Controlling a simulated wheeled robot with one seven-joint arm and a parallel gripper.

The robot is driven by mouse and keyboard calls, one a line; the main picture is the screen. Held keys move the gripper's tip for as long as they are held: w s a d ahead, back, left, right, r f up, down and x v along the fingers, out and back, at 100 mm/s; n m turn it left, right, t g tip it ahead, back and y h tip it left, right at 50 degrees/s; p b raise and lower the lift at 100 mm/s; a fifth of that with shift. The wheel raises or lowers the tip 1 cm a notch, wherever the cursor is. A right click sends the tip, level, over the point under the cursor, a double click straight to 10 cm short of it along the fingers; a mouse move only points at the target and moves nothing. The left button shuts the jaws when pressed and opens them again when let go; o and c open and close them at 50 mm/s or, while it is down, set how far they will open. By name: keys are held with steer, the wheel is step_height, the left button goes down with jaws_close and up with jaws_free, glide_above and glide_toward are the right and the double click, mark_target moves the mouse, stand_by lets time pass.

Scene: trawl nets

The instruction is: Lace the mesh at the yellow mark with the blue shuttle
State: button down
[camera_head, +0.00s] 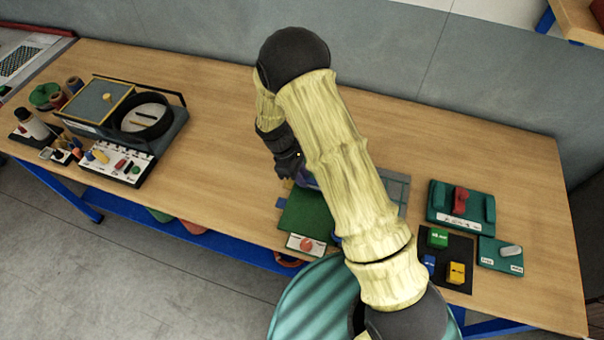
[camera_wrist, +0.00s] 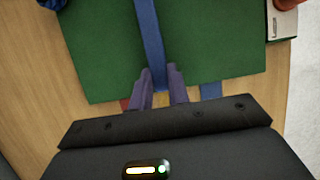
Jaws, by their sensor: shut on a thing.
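In the wrist view a green net panel (camera_wrist: 105,45) fills much of the picture. It also shows in the head view (camera_head: 298,212), partly hidden by my arm. My gripper (camera_wrist: 159,80) has purple fingers at the panel's near edge. They are shut on a long blue strip, which looks like the blue shuttle (camera_wrist: 150,40) and extends over the green surface. Small yellow (camera_wrist: 178,96) and red (camera_wrist: 126,103) patches show beside the fingers, partly hidden. I cannot tell whether the yellow patch is the mark. In the head view my gripper (camera_head: 300,178) is mostly hidden.
A black mat (camera_head: 456,285) with green, blue and yellow blocks lies right of my arm. A teal stand with a red part (camera_head: 461,200) is behind it. A grey case (camera_head: 100,105) and small tools stand at the left. Bare wood (camera_head: 215,180) lies between.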

steer(key=shift+f, duration=0.4)
steer(key=shift+s+d+r, duration=0.1)
steer(key=shift+s+d, duration=0.1)
steer(key=shift+d, duration=0.25)
steer(key=shift+s+d+r, duration=0.1)
steer(key=shift+s+d, duration=0.05)
steer(key=shift+d, duration=0.3)
steer(key=shift+s+d, duration=0.45)
steer(key=shift+d, duration=0.85)
steer(key=shift+s+d, duration=0.45)
steer(key=shift+d, duration=0.8)
steer(key=shift+s+d, duration=0.45)
steer(key=shift+d, duration=0.85)
steer(key=c, duration=1.3)
jaws_free()
steer(key=shift+o, duration=0.2)
